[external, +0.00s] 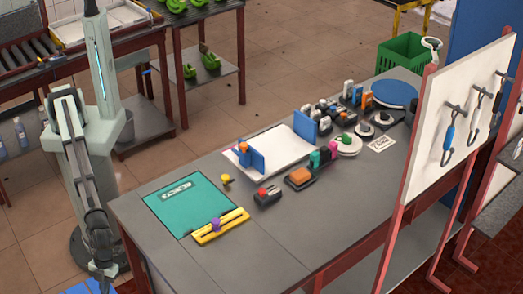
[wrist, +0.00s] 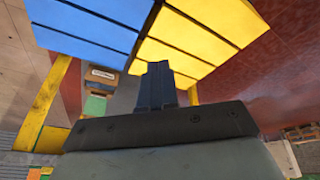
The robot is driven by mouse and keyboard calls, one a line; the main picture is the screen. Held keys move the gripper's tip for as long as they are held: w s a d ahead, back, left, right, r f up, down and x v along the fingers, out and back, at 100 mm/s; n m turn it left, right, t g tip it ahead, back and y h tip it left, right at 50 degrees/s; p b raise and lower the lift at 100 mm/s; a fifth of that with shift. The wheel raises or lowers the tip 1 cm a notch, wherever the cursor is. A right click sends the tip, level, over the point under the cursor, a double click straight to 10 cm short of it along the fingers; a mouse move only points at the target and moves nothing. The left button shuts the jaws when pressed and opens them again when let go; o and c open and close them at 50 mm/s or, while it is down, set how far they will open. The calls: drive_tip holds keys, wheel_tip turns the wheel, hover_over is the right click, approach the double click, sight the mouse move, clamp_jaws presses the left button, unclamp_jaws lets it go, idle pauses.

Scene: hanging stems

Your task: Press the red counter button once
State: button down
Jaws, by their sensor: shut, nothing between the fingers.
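A small dark box with a red button (external: 264,191) on top sits on the grey table (external: 230,250), right of the teal mat. It cannot be made out in the wrist view. My gripper (external: 102,266) hangs low at the left, beside the table's near left corner and well away from the button. In the wrist view the fingers of my gripper (wrist: 160,82) are together, with nothing seen between them.
A teal mat (external: 185,205), a yellow slider with a purple knob (external: 217,224), a yellow knob (external: 227,180) and an orange-topped box (external: 299,176) surround the button. A tool board (external: 452,130) stands at right. Blue and yellow panels (wrist: 195,40) lie ahead in the wrist view.

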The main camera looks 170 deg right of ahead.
drive_tip(key=shift+n+t+y, duration=0.3)
drive_tip(key=shift+t+y, duration=0.1)
drive_tip(key=shift+y, duration=0.4)
drive_tip(key=s+a+r, duration=0.2)
drive_tip(key=a+r, duration=0.2)
drive_tip(key=a, duration=0.3)
drive_tip(key=s+a+r, duration=0.2)
drive_tip(key=a+r, duration=0.3)
drive_tip(key=a, duration=0.2)
drive_tip(key=s+a+r, duration=0.2)
drive_tip(key=a+r, duration=0.2)
drive_tip(key=a, duration=0.3)
drive_tip(key=shift+r, duration=0.4)
drive_tip(key=s+a+r+n+t+h, duration=0.1)
drive_tip(key=s+a+r+n, duration=0.15)
drive_tip(key=s+a, duration=0.55)
drive_tip(key=s+a+r+n+t, duration=0.1)
drive_tip(key=s+a+r+n, duration=0.15)
drive_tip(key=s+a, duration=0.5)
wheel_tip(320, 180, up, 9)
drive_tip(key=n+t, duration=0.3)
drive_tip(key=n, duration=0.1)
hover_over(263, 189)
drive_tip(key=shift+s+f, duration=0.1)
drive_tip(key=shift+s, duration=0.05)
drive_tip(key=shift+f, duration=0.15)
drive_tip(key=shift+f, duration=4.3)
drive_tip(key=shift+f, duration=0.3)
